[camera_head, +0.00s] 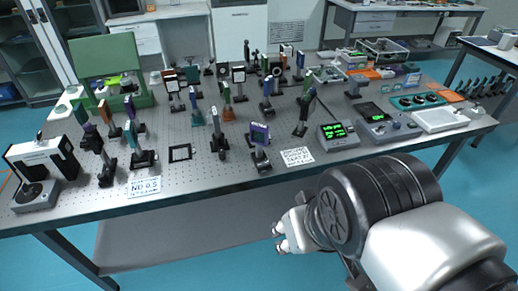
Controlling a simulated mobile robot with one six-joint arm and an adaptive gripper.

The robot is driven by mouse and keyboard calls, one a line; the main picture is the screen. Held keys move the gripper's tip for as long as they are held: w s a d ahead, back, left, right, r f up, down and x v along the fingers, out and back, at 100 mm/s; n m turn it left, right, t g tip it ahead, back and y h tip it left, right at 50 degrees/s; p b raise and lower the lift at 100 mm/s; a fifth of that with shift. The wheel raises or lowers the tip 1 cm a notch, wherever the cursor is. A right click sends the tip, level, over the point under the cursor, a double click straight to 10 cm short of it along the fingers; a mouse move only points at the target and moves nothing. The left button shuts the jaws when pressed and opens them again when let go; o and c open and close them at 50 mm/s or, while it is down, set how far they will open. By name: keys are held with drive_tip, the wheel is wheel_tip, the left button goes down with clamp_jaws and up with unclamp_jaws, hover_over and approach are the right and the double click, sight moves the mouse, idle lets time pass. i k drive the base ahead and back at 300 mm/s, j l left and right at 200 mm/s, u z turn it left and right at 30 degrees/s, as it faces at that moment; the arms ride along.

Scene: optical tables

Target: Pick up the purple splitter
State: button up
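A purple plate-shaped optic (260,134), which looks like the purple splitter, stands upright on a dark post and base near the front edge of the optical table (215,182). My gripper (279,238) is in front of the table and lower in the picture, apart from the splitter and pointing left. Its fingers are small and seen from the side, so I cannot tell whether they are open or shut. No object shows between them.
A white label card (297,156) lies right of the splitter, and a green-display meter (337,134) stands farther right. A dark post mount (218,142) stands close on the left. Several other mounts crowd behind. A black square frame (180,153) lies farther left.

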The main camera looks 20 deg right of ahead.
sight(258, 133)
drive_tip(key=i+l+u, duration=0.25)
drive_tip(key=i+l, duration=0.2)
drive_tip(key=l, duration=0.2)
drive_tip(key=i+l+u, duration=0.15)
drive_tip(key=l, duration=0.2)
drive_tip(key=i+l+u, duration=0.25)
drive_tip(key=i+l, duration=0.15)
drive_tip(key=l, duration=0.35)
